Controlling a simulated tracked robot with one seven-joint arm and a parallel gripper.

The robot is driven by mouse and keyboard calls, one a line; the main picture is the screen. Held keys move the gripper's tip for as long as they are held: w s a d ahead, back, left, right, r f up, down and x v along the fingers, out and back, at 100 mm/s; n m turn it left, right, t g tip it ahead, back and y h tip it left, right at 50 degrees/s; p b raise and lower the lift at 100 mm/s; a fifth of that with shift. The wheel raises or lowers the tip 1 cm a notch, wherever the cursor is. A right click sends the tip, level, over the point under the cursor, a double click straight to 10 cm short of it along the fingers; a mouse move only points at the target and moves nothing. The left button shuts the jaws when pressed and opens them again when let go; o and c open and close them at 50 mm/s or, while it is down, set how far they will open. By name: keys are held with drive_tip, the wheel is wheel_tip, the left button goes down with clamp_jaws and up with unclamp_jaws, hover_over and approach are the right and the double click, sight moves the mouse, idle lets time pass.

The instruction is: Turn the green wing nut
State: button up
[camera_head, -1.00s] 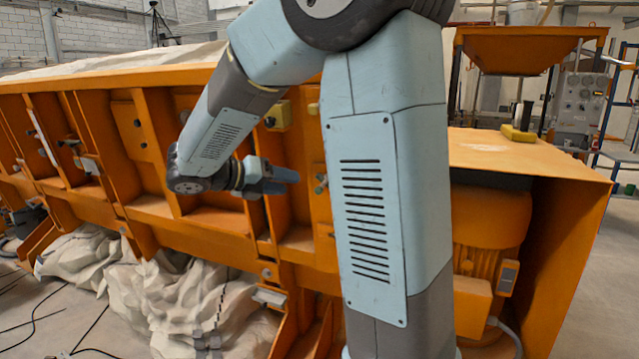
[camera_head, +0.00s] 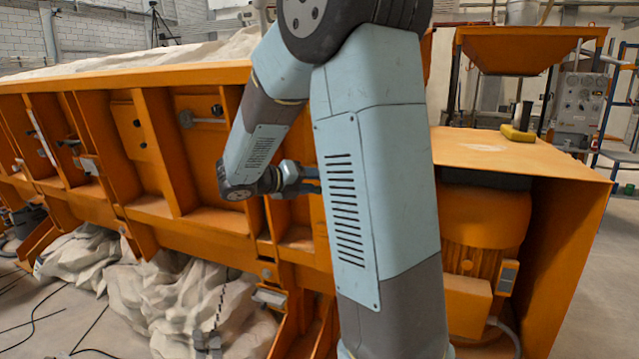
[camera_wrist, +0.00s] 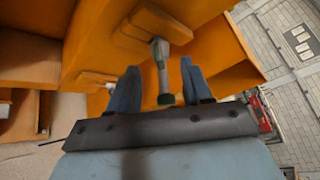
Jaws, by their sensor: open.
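The wing nut (camera_wrist: 162,78), dull grey-green, shows in the wrist view. It stands out from a block on the orange panel (camera_wrist: 120,25), between the two blue fingers of my gripper (camera_wrist: 160,68). The gripper is open, with a gap visible on both sides of the nut; I cannot tell whether either finger touches it. In the head view, my gripper (camera_head: 310,180) points right toward the orange frame, and its fingertips reach the edge of my arm. The wing nut is hidden behind my arm there.
The orange sandbed frame (camera_head: 160,205) has upright ribs forming recesses around my gripper. Another fitting with a rod (camera_head: 205,119) sits in a recess to the left. Crumpled pale sheeting (camera_head: 180,300) lies below. An orange motor housing (camera_head: 485,220) stands at right.

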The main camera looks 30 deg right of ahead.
drive_tip(key=shift+x, duration=1.3)
clamp_jaws()
